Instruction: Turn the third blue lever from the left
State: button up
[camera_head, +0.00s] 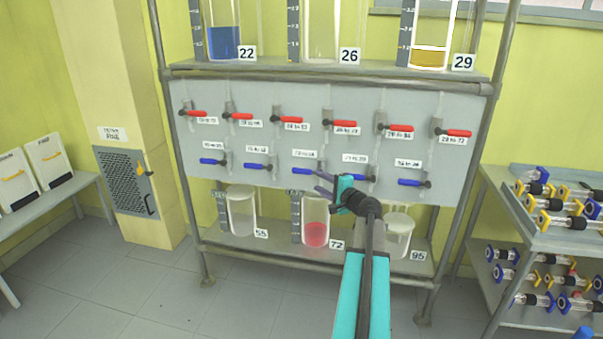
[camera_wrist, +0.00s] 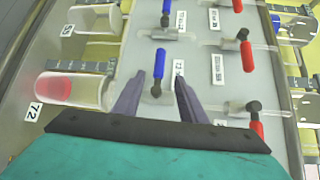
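Blue levers line the lower row of the grey panel (camera_head: 270,135), handles pointing left in the head view. The third from the left (camera_head: 303,170) is partly behind my gripper (camera_head: 318,182). In the wrist view, this blue lever (camera_wrist: 158,63) shows between the two fingers of my gripper (camera_wrist: 159,78), its dark pivot below the handle. The fingers are open, one on each side of the handle; I cannot tell whether they touch it. The second blue lever (camera_wrist: 166,8) is at the top edge of the wrist view.
Red levers (camera_head: 292,119) form the row above. A vessel with red liquid (camera_head: 315,230) stands below, between vessels 55 (camera_head: 242,212) and 95 (camera_head: 398,240). Glass columns stand on the upper shelf.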

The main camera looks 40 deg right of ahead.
aim_at(304, 173)
jog(key=shift+p+x, duration=0.85)
jog(key=shift+x, duration=5.85)
grip_shut()
